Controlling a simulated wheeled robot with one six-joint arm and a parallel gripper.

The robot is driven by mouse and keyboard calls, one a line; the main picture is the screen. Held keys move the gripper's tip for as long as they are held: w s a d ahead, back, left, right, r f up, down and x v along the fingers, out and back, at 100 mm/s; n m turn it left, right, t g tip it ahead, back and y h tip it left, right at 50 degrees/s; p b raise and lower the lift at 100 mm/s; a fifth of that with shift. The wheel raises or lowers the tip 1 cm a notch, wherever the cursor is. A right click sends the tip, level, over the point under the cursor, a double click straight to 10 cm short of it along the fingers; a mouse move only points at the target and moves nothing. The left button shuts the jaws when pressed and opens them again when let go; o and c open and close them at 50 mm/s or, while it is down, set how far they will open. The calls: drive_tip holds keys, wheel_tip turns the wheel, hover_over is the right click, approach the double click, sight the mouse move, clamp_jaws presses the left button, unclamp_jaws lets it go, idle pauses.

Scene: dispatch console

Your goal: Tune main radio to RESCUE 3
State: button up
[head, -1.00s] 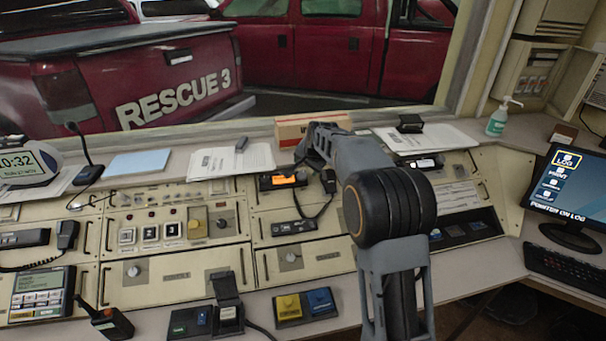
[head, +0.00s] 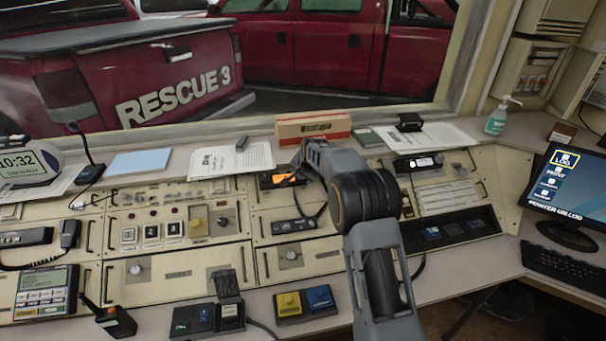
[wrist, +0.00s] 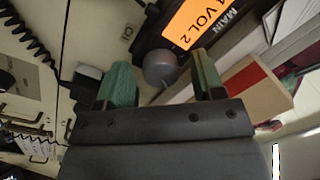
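The main radio (head: 283,179) is a dark unit with an orange display in the middle of the console's upper row. A round grey knob (wrist: 160,68) sits beside the display. My gripper (wrist: 162,76) is open, with one green-padded finger on each side of the knob in the picture. I cannot tell whether the fingers touch it. In the head view my arm hides most of the gripper beside the radio.
A cardboard box (head: 313,128) stands on the ledge behind the radio, with papers (head: 232,160) to its left. A second radio (head: 418,163) sits to the right. A coiled cord (wrist: 30,40) hangs near the gripper. A truck outside reads "RESCUE 3" (head: 180,97).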

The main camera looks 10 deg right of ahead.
drive_tip(key=c, duration=0.9)
drive_tip(key=shift+o, duration=0.2)
drive_tip(key=shift+f+n+b, duration=0.1)
drive_tip(key=shift+n+b, duration=0.25)
drive_tip(key=shift+n, duration=1.25)
drive_tip(key=o, duration=0.9)
drive_tip(key=shift+r, duration=0.2)
drive_tip(key=b+v, duration=0.2)
drive_tip(key=v, duration=1.1)
drive_tip(key=shift+r, duration=0.4)
